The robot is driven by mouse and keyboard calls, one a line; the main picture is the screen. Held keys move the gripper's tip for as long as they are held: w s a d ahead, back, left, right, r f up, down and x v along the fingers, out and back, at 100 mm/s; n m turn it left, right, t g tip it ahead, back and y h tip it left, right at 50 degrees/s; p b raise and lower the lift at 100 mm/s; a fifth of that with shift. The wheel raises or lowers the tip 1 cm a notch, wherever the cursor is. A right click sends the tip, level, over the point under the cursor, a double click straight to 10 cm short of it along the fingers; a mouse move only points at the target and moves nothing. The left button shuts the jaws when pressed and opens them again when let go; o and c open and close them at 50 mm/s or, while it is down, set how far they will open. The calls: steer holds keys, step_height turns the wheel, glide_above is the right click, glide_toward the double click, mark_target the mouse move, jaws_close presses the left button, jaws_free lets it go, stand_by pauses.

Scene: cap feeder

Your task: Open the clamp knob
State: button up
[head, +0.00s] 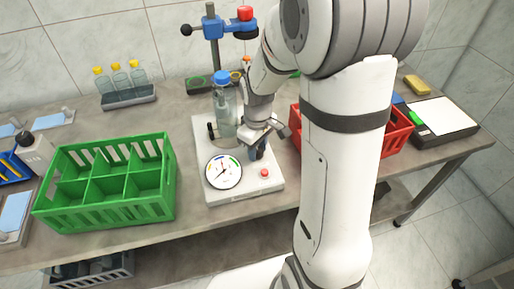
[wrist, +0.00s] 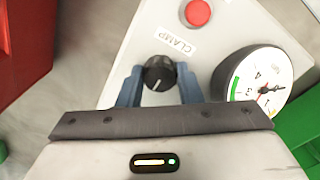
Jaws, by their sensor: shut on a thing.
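The clamp knob (wrist: 159,73) is a round black knob with a pale pointer line, on the white machine panel by a CLAMP label. In the wrist view it sits between the two blue fingers of my gripper (wrist: 159,88), which are shut on it. In the head view my gripper (head: 257,148) is at the right part of the white machine base (head: 215,193), and the knob is hidden behind it. A clear bottle with a blue cap (head: 222,78) stands upright on the machine behind the gripper.
A round dial gauge (head: 223,172) and a red button (head: 264,173) are close to the gripper. A green divided crate (head: 105,185) stands to the left and a red crate (head: 398,130) to the right. A column with a blue head (head: 212,27) rises behind.

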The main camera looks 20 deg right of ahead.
steer(key=shift+r, duration=0.1)
steer(key=o, duration=1)
step_height(320, 180, up, 7)
steer(key=shift+r+p, duration=0.1)
steer(key=shift+p, duration=0.25)
steer(key=shift+r, duration=0.25)
